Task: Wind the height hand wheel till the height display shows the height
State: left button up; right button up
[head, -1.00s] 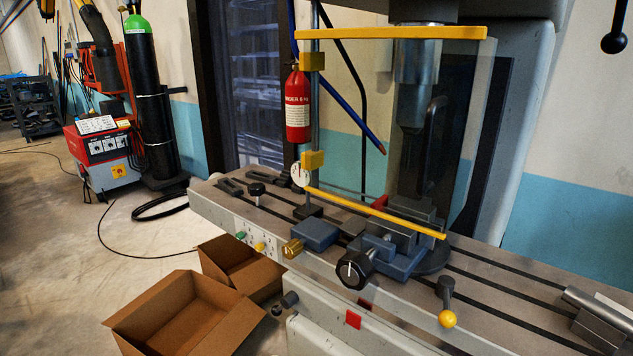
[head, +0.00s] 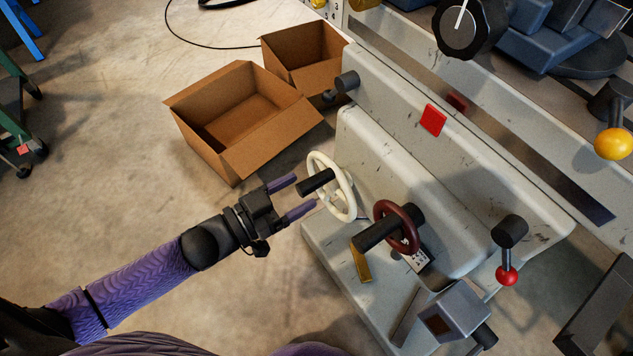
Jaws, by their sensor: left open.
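A cream hand wheel (head: 347,203) with a black crank grip (head: 318,182) is on the machine's front in the head view. A dark red hand wheel (head: 411,237) with a black grip (head: 376,235) is right of it. I cannot tell from markings which is the height wheel. A small pale display or plate (head: 418,260) with dark marks sits below the red wheel, too small to read. My left gripper (head: 305,193) is open and empty, its purple fingertips close to the free end of the cream wheel's grip. I cannot tell if they touch. My right gripper is out of view.
Two open cardboard boxes (head: 214,147) stand on the floor beyond the wheels. A lever with a red knob (head: 507,276) and a grey box (head: 455,309) are to the right. A yellow knob (head: 613,144) is at the right edge.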

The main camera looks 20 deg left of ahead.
pick_arm(q)
jog(key=shift+b+x, duration=0.5)
jog(key=shift+x, duration=1.45)
grip_shut()
